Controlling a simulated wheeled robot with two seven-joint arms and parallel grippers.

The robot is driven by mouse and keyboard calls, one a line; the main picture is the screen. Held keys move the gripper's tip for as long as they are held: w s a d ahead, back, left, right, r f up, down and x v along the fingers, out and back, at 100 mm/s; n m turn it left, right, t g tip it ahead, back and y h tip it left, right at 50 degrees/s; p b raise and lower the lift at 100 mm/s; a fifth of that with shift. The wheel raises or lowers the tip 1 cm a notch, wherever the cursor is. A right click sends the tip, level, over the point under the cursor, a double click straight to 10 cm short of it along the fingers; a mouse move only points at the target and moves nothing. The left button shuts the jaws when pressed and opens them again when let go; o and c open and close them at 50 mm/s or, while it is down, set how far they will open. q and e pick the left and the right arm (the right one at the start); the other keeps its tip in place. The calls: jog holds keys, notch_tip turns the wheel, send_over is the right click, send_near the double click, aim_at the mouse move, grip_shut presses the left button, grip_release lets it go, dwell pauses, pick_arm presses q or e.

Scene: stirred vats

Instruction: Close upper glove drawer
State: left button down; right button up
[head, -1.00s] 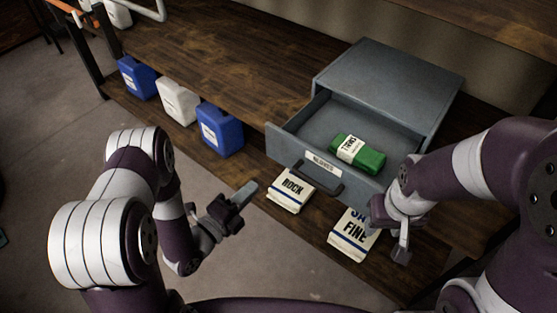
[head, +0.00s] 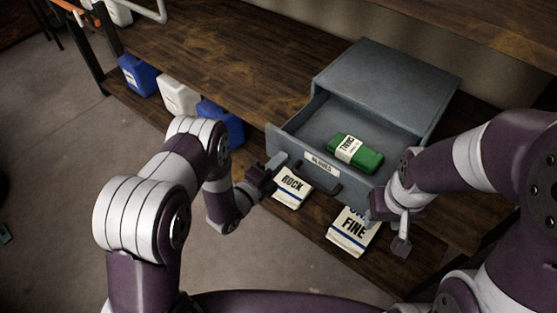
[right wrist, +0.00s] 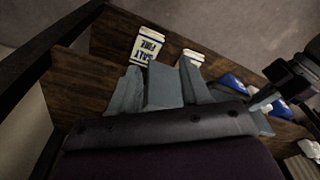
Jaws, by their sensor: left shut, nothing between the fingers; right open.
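The grey drawer (head: 300,150) labelled "GLOVES" stands pulled out of its grey cabinet (head: 390,80). A green packet with a white label (head: 358,152) lies inside it. The drawer's dark handle (head: 322,182) is on its front. My left gripper (head: 276,161) is shut and empty, close to the left part of the drawer front; I cannot tell whether it touches. My right gripper (head: 402,240) is open and empty in front of the drawer's right side, near the "FINE" bag. In the right wrist view its fingers (right wrist: 165,88) show, and the left gripper (right wrist: 265,98) is at the right.
A "ROCK" bag (head: 291,187) and a "FINE" salt bag (head: 352,232) lie on the lower shelf below the drawer. Blue jugs (head: 137,75) and a white jug (head: 178,95) stand to the left. The upper wooden surface (head: 230,55) left of the cabinet is clear.

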pick_arm(q)
jog(key=b, duration=1.5)
send_near(320, 128)
jog(key=w+d+r, duration=0.1)
jog(key=w, duration=0.1)
jog(key=w+d+r, duration=0.1)
jog(key=w+d, duration=0.1)
jog(key=w, duration=0.1)
jog(key=w+d+r, duration=0.2)
jog(key=w, duration=0.1)
jog(key=shift+d, duration=0.2)
jog(key=shift+w+r, duration=0.1)
jog(key=shift+r, duration=0.3)
